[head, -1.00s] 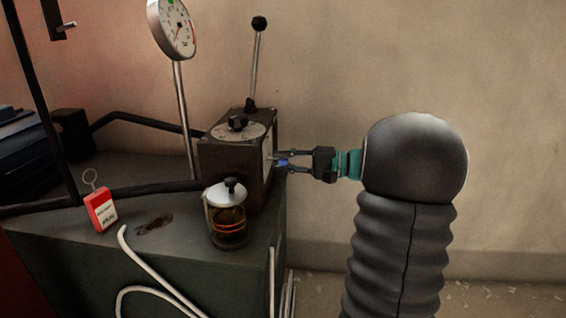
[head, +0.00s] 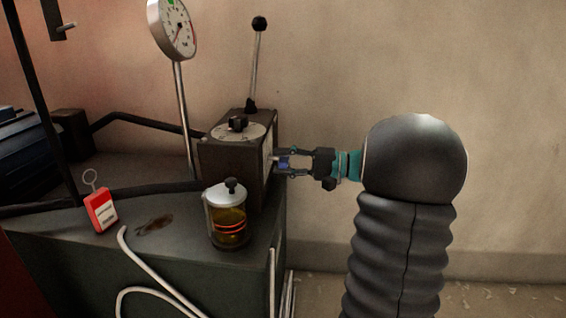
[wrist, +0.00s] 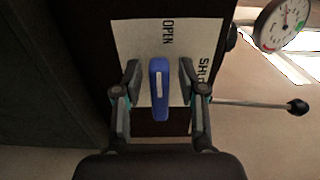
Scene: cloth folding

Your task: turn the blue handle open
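The blue handle (wrist: 159,85) is upright in the wrist view, in front of a white label plate (wrist: 140,35) on the side of a dark box (head: 232,165). OPEN is printed above the handle; a word starting SHU is at the right, partly hidden by a finger. My gripper (wrist: 159,82) is open, with one finger on each side of the handle and a visible gap on both sides. In the head view, my gripper (head: 279,163) reaches the box's right side from the right, and a bit of blue shows between its fingers.
A glass jar (head: 228,220) stands in front of the box on the bench (head: 150,260). A red tag (head: 101,211) lies to the left. A lever (head: 255,65) and a round gauge (head: 172,28) rise above.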

